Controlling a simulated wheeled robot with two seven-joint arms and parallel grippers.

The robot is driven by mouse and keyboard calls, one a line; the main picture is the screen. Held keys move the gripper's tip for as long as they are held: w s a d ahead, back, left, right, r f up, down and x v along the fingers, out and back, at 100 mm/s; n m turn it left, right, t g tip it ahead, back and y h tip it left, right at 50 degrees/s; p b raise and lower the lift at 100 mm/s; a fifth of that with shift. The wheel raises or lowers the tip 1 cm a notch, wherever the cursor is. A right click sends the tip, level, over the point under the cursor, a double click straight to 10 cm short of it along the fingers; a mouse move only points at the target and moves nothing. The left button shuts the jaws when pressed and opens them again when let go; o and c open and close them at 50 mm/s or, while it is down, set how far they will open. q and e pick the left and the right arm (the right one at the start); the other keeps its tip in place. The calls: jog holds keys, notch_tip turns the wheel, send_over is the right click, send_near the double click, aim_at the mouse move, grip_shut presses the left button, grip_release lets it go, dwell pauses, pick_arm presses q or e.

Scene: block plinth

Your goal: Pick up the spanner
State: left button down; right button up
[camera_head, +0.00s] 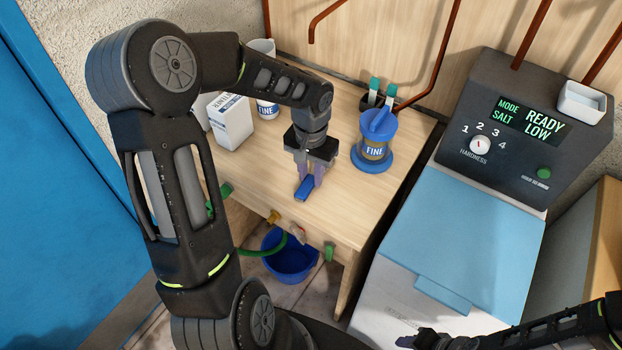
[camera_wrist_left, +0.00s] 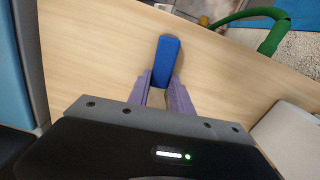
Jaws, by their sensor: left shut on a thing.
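A blue bar (camera_head: 302,190), which looks like the handle of the spanner, is at the tips of my left gripper (camera_head: 308,180), low over the wooden bench top. In the left wrist view the blue bar (camera_wrist_left: 165,58) sticks out beyond the purple fingers of the left gripper (camera_wrist_left: 160,86), which are shut on it. The rest of the spanner is hidden by the gripper. I cannot tell whether the spanner touches the bench. My right gripper (camera_head: 413,341) shows only partly at the bottom edge, and its jaws are unclear.
A grey machine (camera_head: 500,150) with a light blue lid (camera_head: 460,235) is at right. A blue bucket (camera_head: 290,262) is below the bench front.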

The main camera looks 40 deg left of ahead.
aim_at(311, 178)
pick_arm(q)
jog(key=shift+r, duration=0.1)
dwell(0.4)
notch_tip(311, 178, up, 10)
jog(key=shift+b, duration=0.3)
dwell(0.6)
